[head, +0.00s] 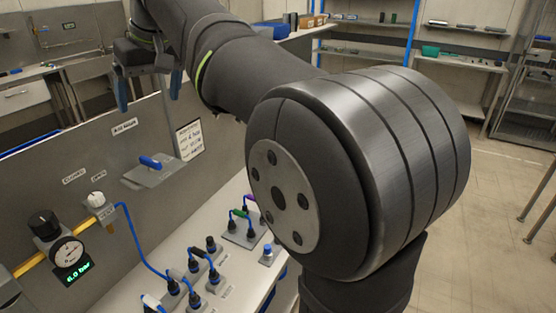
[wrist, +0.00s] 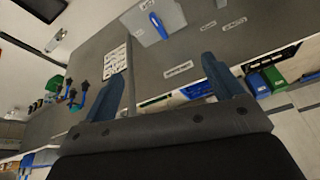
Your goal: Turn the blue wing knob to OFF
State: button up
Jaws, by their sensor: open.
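The blue wing knob (head: 150,162) sits on a grey plate (head: 160,174) on the upright panel, below a small label. The blue knob also shows near the top of the wrist view (wrist: 158,25). I cannot read its position markings. My gripper (head: 149,90) is open and empty, with its blue fingers pointing down, above and apart from the knob. In the wrist view, my gripper (wrist: 164,66) has its two fingers spread, with the knob beyond them.
A white knob (head: 97,199), a black knob (head: 44,224) and a gauge (head: 66,251) with a green readout are on the panel's left. A printed notice (head: 189,139) is right of the blue knob. Blue cables and black plugs (head: 194,262) crowd the bench below.

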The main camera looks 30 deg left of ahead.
jog(key=s+a+f+m+t, duration=0.15)
jog(key=a+f+m, duration=0.25)
jog(key=f+m, duration=0.75)
jog(key=s+d+r+m, duration=0.1)
jog(key=d+r+m, duration=0.3)
jog(key=r, duration=0.8)
jog(key=w+d+f+g+h, duration=0.2)
jog(key=w+d+f+h, duration=0.2)
jog(key=w+d+f, duration=1.4)
notch_tip(320, 180, down, 2)
jog(key=shift+w+d, duration=0.2)
jog(key=shift+w, duration=0.6)
jog(key=shift+n, duration=0.25)
